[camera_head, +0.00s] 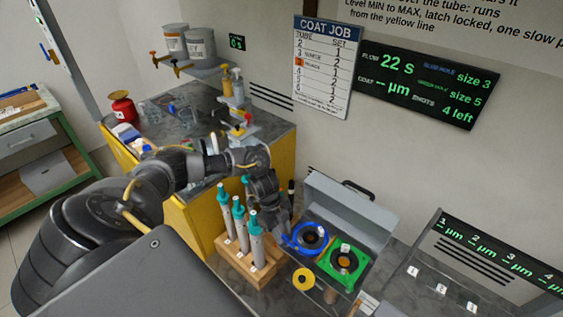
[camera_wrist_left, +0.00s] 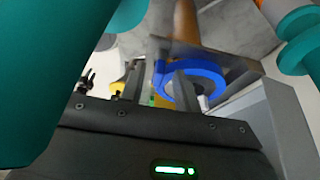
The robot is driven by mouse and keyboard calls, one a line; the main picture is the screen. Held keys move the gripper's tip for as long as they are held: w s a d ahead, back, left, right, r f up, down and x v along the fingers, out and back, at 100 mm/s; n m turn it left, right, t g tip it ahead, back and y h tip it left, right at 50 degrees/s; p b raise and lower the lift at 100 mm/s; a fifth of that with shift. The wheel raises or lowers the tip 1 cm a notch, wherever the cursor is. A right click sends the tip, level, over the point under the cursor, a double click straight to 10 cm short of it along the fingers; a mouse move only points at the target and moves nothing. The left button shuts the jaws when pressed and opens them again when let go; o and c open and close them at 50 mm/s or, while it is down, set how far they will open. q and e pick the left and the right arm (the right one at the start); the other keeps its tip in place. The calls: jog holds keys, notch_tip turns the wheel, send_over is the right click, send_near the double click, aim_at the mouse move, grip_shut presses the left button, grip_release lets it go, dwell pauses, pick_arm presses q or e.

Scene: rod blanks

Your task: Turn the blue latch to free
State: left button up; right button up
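A blue ring-shaped part (camera_head: 314,239) sits around a dark hole in the grey case. It also shows in the left wrist view (camera_wrist_left: 208,74), with a blue tab on its left side; I cannot tell for sure whether that tab is the latch. My left gripper (camera_head: 287,222) is low, just left of the blue ring, and its fingertips are mostly hidden by the wrist in the head view. In the left wrist view my left gripper (camera_wrist_left: 158,82) has two fingers apart, with the blue tab seen between them; contact cannot be told. My right gripper is not in view.
A wooden rack (camera_head: 243,262) of upright teal-capped tubes stands close left of my wrist. A green square part (camera_head: 346,284) lies right of the blue ring. A yellow ring (camera_head: 303,279) lies in front. The case's raised lid (camera_head: 347,213) stands behind.

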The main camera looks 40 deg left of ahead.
pick_arm(q)
jog(key=shift+a+r, duration=0.25)
jog(key=shift+r, duration=0.2)
jog(key=b+v, duration=0.1)
jog(key=v, duration=0.8)
jog(key=shift+r+b, duration=0.3)
jog(key=shift+r, duration=0.1)
